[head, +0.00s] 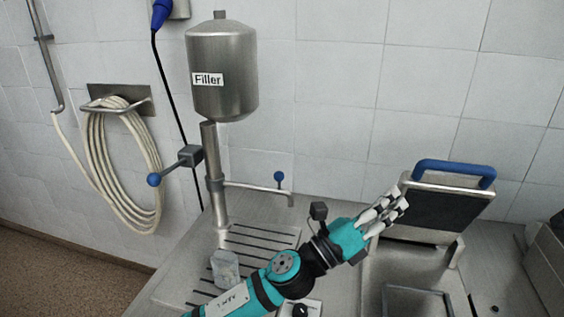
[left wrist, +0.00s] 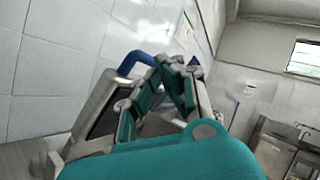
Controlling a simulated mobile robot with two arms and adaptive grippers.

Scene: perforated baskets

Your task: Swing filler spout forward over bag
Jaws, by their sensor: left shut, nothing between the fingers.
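The steel filler tank (head: 222,95) labelled "Filler" stands at the back wall on an upright pipe (head: 213,170). Its thin spout (head: 255,188) points right over the slotted drain area and ends in a downturned tip below a small blue knob (head: 279,176). A lever with a blue ball (head: 153,180) sticks out left from the pipe. A crumpled, translucent bag (head: 225,268) stands on the drain slats, left of the spout's tip. My left gripper (head: 400,203) is shut and empty, right of the spout and apart from it; its fingers show in the left wrist view (left wrist: 176,68). My right gripper is out of view.
A raised dark lid with a blue handle (head: 455,168) stands just behind my left gripper, over a sink-like steel recess (head: 376,275). A coiled hose (head: 95,150) hangs on the left wall. A grey box (head: 548,255) stands at the far right.

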